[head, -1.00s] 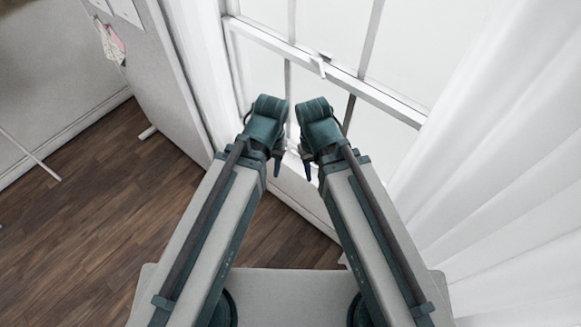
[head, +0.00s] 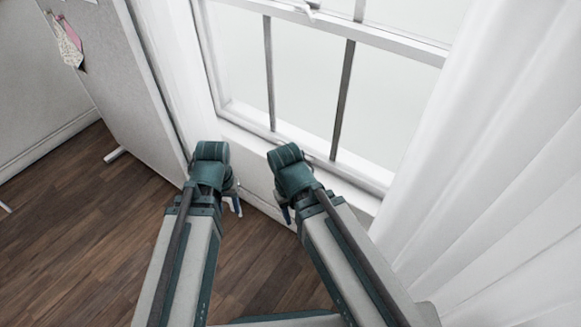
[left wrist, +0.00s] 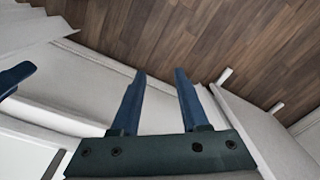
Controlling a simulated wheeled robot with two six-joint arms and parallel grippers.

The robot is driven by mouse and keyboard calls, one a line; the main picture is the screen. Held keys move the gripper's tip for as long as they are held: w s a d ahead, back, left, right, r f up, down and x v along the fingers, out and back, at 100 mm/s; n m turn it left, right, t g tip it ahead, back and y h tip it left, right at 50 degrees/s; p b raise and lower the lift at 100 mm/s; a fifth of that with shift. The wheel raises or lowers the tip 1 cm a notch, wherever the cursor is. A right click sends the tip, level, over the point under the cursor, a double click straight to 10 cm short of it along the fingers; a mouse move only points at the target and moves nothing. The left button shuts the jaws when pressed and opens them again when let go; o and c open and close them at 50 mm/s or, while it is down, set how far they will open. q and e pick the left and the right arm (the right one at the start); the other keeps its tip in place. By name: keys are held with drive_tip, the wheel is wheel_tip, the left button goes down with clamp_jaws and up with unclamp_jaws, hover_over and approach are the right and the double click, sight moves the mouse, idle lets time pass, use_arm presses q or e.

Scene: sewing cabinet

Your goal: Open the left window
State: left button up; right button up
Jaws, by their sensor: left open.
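The window (head: 303,89) with its white frame and thin bars stands ahead in the upper middle of the head view. Its lower sash shows a bottom rail just above the sill. A latch (head: 310,6) shows on the middle rail at the top edge. My left gripper (head: 235,207) is low in front of the wall below the sill, apart from the window. In the left wrist view its two blue fingers (left wrist: 160,88) are spread with nothing between them. My right gripper (head: 286,212) hangs beside it below the sill; its fingers are too small to tell their opening.
A grey board (head: 105,80) with pinned papers stands at the left. The wooden floor (head: 100,215) is clear at the lower left.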

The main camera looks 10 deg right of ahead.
use_arm(q)
drive_tip(key=w+d+f+n+t+h+b, duration=0.1)
drive_tip(key=w+d+f+t+h+b, duration=0.15)
drive_tip(key=f+b, duration=0.65)
drive_tip(key=w+d+f+n+t+h+b, duration=0.15)
drive_tip(key=w+f+b, duration=0.25)
drive_tip(key=f+b, duration=0.4)
drive_tip(key=w+d+r+n+t+h, duration=0.3)
drive_tip(key=w+r+n, duration=0.1)
drive_tip(key=r, duration=0.3)
drive_tip(key=w+d+r+n+t+h+b, duration=0.1)
drive_tip(key=w+d+r+n+t+h, duration=0.2)
drive_tip(key=w+d+r+n+t, duration=0.1)
wheel_tip(320, 180, up, 3)
drive_tip(key=shift+w+d+f+n+t, duration=0.1)
drive_tip(key=shift+w+d+n+t, duration=0.15)
drive_tip(key=shift+n, duration=0.2)
drive_tip(key=shift+w, duration=0.1)
